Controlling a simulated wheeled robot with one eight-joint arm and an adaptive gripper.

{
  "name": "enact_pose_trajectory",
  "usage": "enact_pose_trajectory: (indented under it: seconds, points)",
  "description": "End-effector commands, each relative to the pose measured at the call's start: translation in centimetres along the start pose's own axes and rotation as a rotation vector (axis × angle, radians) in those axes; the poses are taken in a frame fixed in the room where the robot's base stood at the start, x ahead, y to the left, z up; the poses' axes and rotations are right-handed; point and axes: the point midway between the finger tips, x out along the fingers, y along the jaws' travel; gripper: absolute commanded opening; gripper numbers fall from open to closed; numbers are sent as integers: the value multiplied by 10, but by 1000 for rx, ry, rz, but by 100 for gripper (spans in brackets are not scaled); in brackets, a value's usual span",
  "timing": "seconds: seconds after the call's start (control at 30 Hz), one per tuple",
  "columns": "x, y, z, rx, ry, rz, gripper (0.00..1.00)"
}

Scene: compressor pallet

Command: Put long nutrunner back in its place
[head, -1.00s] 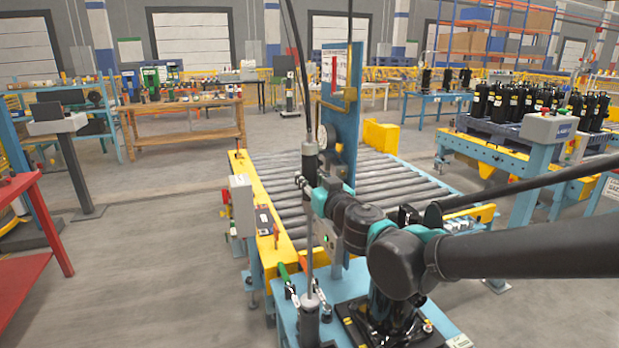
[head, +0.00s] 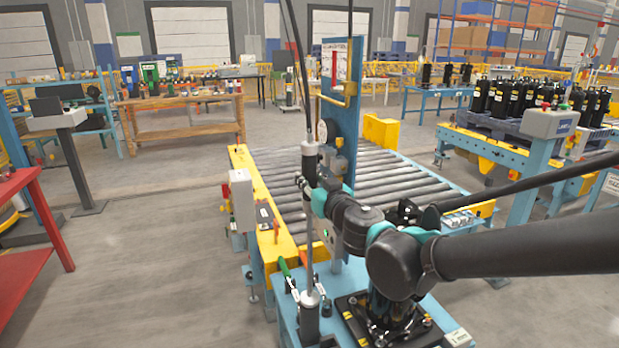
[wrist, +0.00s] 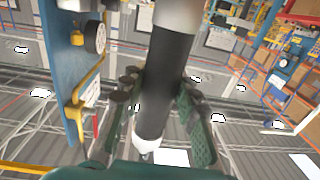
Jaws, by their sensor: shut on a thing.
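The long nutrunner is upright, a thin vertical tool with a grey-and-black body (head: 310,160) and a long slim shaft (head: 310,245). Its lower end meets the top of a dark cylindrical holder (head: 309,318) on the blue bench; I cannot tell how deep it sits. My gripper (head: 309,186) is shut on the upper part of the nutrunner. In the wrist view the black and silver nutrunner body (wrist: 168,75) stands between the two fingers of my gripper (wrist: 160,105). The finger contact is partly hidden.
A blue post (head: 343,110) with a yellow hook (head: 350,88) stands close behind the nutrunner. The roller conveyor (head: 375,185) lies behind. Green-handled tools (head: 286,268) sit left of the holder. A grey control box (head: 242,200) is at the conveyor's left side. Open floor lies left.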

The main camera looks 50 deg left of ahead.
Motion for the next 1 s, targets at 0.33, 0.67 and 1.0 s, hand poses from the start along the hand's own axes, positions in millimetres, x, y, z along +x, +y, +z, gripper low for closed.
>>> enact_pose_trajectory:
  seconds: [0.33,0.67,1.0]
  points:
    - [0,0,5,0,0,0,0]
    - [0,0,10,0,0,0,0]
    - [0,0,10,0,0,0,55]
